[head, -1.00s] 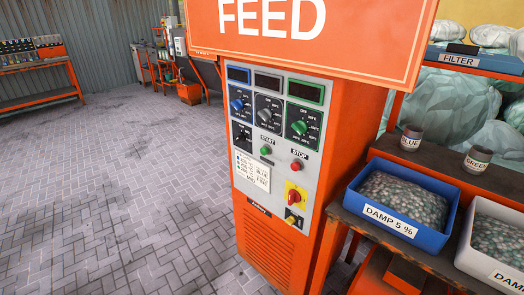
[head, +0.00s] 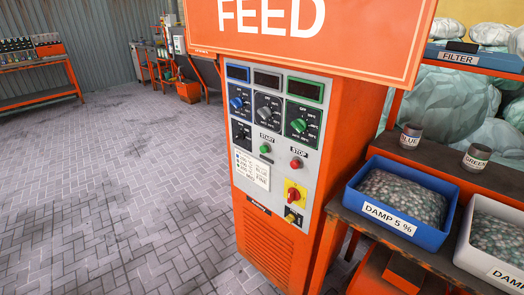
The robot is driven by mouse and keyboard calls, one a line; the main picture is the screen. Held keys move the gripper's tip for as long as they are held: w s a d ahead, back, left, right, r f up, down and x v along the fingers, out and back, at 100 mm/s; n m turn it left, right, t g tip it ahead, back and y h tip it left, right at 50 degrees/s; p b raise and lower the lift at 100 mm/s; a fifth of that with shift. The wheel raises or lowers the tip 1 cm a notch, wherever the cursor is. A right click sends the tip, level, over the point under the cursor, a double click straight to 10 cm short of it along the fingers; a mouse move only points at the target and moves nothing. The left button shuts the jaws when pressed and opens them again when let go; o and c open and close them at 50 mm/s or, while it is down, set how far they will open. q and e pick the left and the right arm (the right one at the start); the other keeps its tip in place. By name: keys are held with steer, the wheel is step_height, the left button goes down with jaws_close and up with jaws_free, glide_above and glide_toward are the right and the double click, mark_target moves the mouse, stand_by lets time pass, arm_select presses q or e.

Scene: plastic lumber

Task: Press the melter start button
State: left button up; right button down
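The control panel (head: 277,187) is on the front of an orange cabinet (head: 268,243) in the middle of the head view. A green button (head: 265,149) sits under a START label. A red button (head: 296,163) sits to its right under a STOP label. Above them are blue (head: 236,103), grey (head: 265,114) and green (head: 299,125) knobs, each below a dark display. Neither of my grippers is in view.
An orange FEED sign (head: 310,35) overhangs the panel. To the right, a bench holds a blue DAMP 5 % bin (head: 437,238), a white bin (head: 467,262) and two cups labelled BLUE (head: 410,137) and GREEN (head: 476,158). The paved floor (head: 120,190) at left is clear.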

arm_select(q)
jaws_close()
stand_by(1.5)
